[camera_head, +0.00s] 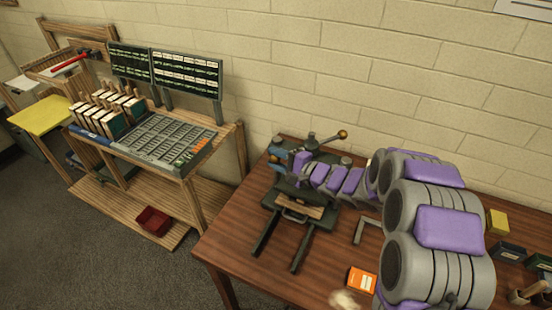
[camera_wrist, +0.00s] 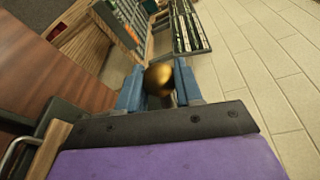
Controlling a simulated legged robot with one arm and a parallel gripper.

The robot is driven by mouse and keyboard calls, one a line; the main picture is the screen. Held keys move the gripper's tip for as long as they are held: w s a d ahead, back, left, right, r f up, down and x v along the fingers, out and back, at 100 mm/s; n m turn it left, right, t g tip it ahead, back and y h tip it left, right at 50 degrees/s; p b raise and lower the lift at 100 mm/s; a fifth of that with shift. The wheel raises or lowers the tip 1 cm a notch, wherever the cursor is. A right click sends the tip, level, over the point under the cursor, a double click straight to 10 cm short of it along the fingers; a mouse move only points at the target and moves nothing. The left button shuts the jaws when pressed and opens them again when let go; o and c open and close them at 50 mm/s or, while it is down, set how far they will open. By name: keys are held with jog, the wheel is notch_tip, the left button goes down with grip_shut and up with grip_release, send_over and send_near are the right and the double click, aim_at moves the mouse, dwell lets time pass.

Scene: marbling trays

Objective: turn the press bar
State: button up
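The press (camera_head: 303,207) stands on the brown wooden table. Its bar (camera_head: 322,141) runs across the top and has a brass ball on its right end. My gripper (camera_head: 276,160) is at the left side of the press, at the end of my grey and purple arm. In the wrist view, the two blue fingers of my gripper (camera_wrist: 159,88) stand apart. A brass ball (camera_wrist: 158,79) shows between them and nearly fills the gap. I cannot tell whether the fingers touch it. My arm hides part of the press.
An orange box (camera_head: 362,281) and a grey angle piece (camera_head: 364,229) lie on the table (camera_head: 240,243) near my arm. A type rack and case (camera_head: 165,140) stand to the left, with a red bin (camera_head: 153,221) below. A brick wall is behind.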

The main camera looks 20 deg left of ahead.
jog(key=shift+a+f, duration=0.1)
jog(key=shift+a, duration=0.05)
grip_shut()
jog(key=shift+s, duration=0.1)
jog(key=shift+a, duration=0.1)
jog(key=shift+w+a+r+m+t+p, duration=0.3)
jog(key=shift+w+a+m+t+p, duration=0.15)
jog(key=shift+t+p, duration=0.2)
jog(key=w+m+t+h, duration=0.1)
jog(key=w+a+m+t+h, duration=0.1)
jog(key=t, duration=0.1)
jog(key=w+a+m+t+h, duration=0.1)
jog(key=shift+w+a+f+m+t+p, duration=0.1)
jog(key=shift+w+f+m+t+p, duration=0.15)
jog(key=shift+m+p, duration=0.1)
